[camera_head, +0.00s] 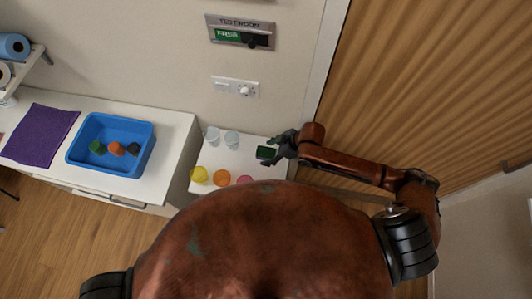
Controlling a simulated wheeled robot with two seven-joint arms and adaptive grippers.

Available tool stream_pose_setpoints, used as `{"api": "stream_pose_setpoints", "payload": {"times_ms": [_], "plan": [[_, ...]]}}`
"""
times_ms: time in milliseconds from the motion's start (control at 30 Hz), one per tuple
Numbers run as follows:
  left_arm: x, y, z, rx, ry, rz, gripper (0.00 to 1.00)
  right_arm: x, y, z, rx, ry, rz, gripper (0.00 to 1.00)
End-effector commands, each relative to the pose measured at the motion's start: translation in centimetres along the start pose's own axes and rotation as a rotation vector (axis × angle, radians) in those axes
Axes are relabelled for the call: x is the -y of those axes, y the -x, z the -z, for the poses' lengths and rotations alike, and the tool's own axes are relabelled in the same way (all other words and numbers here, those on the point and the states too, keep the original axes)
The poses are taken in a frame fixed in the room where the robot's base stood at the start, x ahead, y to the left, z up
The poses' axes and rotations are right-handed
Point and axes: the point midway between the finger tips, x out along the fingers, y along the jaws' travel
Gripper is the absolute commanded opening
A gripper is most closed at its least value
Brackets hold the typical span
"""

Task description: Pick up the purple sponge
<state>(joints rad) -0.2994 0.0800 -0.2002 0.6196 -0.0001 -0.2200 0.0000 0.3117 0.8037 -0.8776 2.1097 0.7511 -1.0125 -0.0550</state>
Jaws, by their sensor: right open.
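I see no clear purple sponge. A flat purple sheet (40,135) lies on the white counter at the left. A pink-magenta round thing (245,179) shows at the near edge of the small white table, partly hidden by my body. My right gripper (271,149) is open over the right side of this table. A dark block with a green face (265,153) is at its fingertips; I cannot tell whether they touch. My left gripper is not in view.
A blue tray (82,159) on the counter holds green, orange and dark things. Two clear cups (231,140) stand at the back of the small table (205,158). A yellow thing (199,174) and an orange thing (222,177) are at its front left. A wall rises behind.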

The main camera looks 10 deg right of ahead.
Motion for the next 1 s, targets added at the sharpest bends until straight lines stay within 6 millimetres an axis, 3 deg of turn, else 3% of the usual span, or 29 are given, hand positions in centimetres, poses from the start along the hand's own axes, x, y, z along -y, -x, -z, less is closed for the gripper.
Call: {"api": "stream_pose_setpoints", "payload": {"times_ms": [100, 333, 1000], "plan": [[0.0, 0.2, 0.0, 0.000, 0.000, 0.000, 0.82, -1.7, 0.7, -0.9, 0.039, 0.039, 0.019, 0.60], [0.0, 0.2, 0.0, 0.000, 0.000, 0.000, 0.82, -3.0, 0.9, -1.9, 0.068, 0.049, 0.036, 0.60], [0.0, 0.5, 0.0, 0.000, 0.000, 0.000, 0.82, -2.6, -6.5, -2.0, 0.068, 0.049, 0.037, 0.60]]}}
